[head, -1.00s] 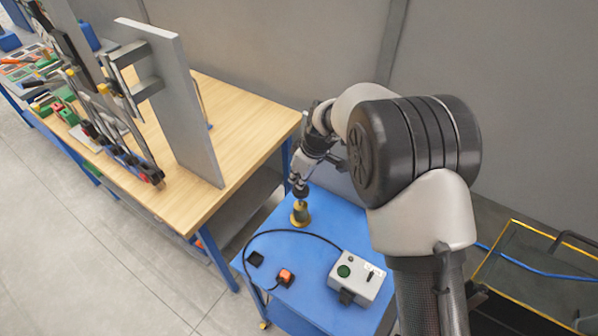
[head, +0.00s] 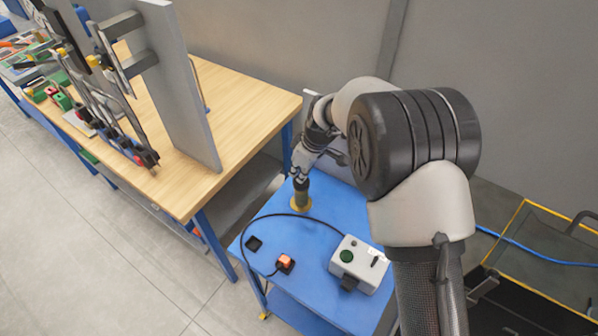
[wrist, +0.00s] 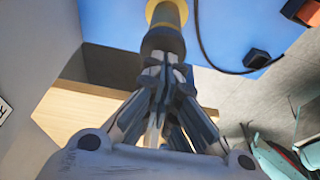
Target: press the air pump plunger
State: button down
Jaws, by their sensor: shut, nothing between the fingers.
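The air pump (head: 301,203) stands upright on the blue table, with a yellow round base and a darker body and top. It also shows at the top of the wrist view (wrist: 166,14), where its dark top (wrist: 162,40) faces my fingertips. My gripper (head: 300,179) is shut and empty, pointing down right over the pump. In the wrist view, the closed fingertips (wrist: 166,60) meet or nearly meet the dark top; I cannot tell if they press on it. The fingers hide part of the top.
The blue table (head: 325,219) also holds a grey box with a green button (head: 358,264), an orange switch (head: 285,262), a small black square (head: 254,244) and a black cable. A wooden workbench (head: 250,120) with an upright grey panel (head: 180,90) stands at left.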

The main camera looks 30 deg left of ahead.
jog(key=shift+s+f, duration=0.1)
jog(key=shift+f, duration=0.05)
jog(key=v, duration=1.2)
dwell(0.9)
